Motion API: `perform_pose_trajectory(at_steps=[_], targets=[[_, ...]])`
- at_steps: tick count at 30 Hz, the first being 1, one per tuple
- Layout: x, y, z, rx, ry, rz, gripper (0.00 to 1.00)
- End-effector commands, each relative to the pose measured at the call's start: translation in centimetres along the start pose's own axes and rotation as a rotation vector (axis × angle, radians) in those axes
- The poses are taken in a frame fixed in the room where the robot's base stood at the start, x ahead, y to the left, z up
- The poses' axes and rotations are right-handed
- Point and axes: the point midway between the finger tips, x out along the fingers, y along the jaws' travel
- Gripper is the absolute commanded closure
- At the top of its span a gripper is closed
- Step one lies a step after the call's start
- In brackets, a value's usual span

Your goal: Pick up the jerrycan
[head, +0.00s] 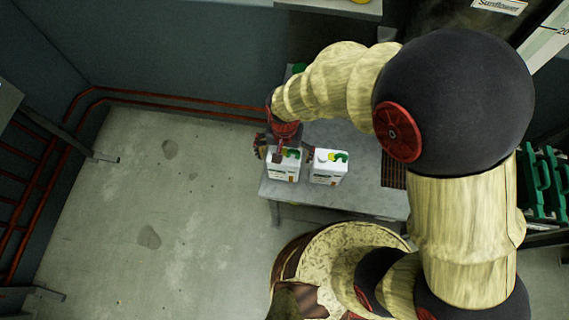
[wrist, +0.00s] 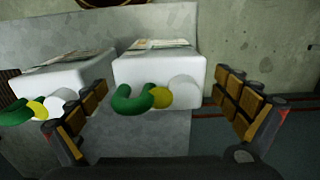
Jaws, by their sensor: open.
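Two white jerrycans with green handles and yellow caps stand side by side on a grey table (head: 335,198). In the head view the left jerrycan (head: 284,165) is under my gripper (head: 274,149), and the right jerrycan (head: 328,167) stands beside it, a small gap apart. In the wrist view one jerrycan (wrist: 160,72) lies ahead between the spread fingers of my gripper (wrist: 160,115), its green handle and yellow cap facing the camera. The other jerrycan (wrist: 62,76) is to the left, partly behind the left finger. My gripper is open and holds nothing.
Red pipes (head: 170,101) run along the foot of the dark wall. Green containers (head: 545,182) stand on a rack at the far right. A dark grate (head: 393,172) is at the table's right part. The concrete floor (head: 150,200) left of the table is clear.

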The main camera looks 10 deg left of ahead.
Motion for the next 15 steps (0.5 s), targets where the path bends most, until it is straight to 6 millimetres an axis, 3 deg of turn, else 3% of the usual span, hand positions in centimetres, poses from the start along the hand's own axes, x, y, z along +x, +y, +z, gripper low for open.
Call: perform_pose_trajectory(at_steps=[6,15], targets=[[-0.01,-0.03,-0.05,0.0,0.001,-0.001,0.01],[-0.02,-0.02,-0.04,0.0,0.001,-0.001,0.18]])
